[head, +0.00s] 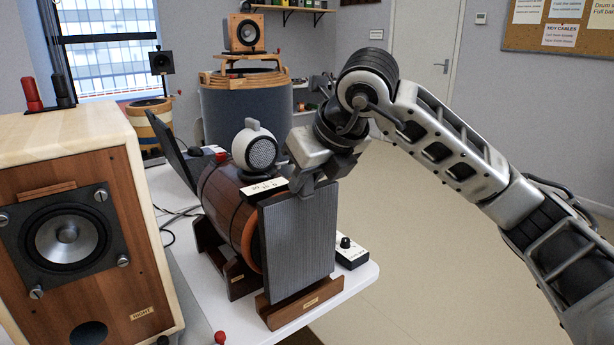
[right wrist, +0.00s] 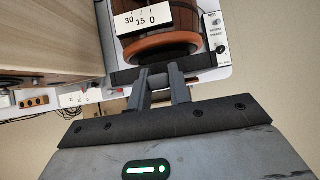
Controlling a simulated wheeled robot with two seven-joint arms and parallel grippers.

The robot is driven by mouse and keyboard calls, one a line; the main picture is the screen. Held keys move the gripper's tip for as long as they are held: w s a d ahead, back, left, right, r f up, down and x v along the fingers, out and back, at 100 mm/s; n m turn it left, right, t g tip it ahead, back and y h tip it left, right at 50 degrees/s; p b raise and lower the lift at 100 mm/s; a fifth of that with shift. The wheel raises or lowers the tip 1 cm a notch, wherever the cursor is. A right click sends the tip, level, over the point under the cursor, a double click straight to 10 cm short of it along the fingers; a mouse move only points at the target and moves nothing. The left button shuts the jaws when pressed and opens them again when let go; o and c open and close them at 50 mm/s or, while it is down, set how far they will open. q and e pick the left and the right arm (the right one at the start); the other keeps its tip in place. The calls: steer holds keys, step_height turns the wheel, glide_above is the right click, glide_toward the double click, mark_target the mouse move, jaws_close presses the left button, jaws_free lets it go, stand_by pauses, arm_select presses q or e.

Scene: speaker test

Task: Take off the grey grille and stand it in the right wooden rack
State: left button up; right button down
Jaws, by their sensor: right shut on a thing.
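The grey grille (head: 298,238) is an upright flat panel near the front edge of the white table. My right gripper (head: 312,185) is shut on its top edge; in the right wrist view my fingers (right wrist: 160,82) close on the grille's dark edge (right wrist: 122,78). The grille's lower edge meets the wooden rack (head: 302,304), which bears a small label; I cannot tell whether it is fully seated in the slot. The speaker (head: 75,190) at the left has its driver uncovered. My left gripper is not in view.
A wooden barrel (head: 222,205) on a cradle stands close behind the grille, with a white round speaker (head: 258,150) on top. A small knob box (head: 351,252) sits just right of the grille. Open floor (head: 430,260) lies right of the table.

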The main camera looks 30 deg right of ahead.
mark_target(309, 197)
steer(key=shift+f+b, duration=1.9)
steer(key=shift+f, duration=0.15)
stand_by(2.0)
steer(key=c, duration=1.2)
jaws_free()
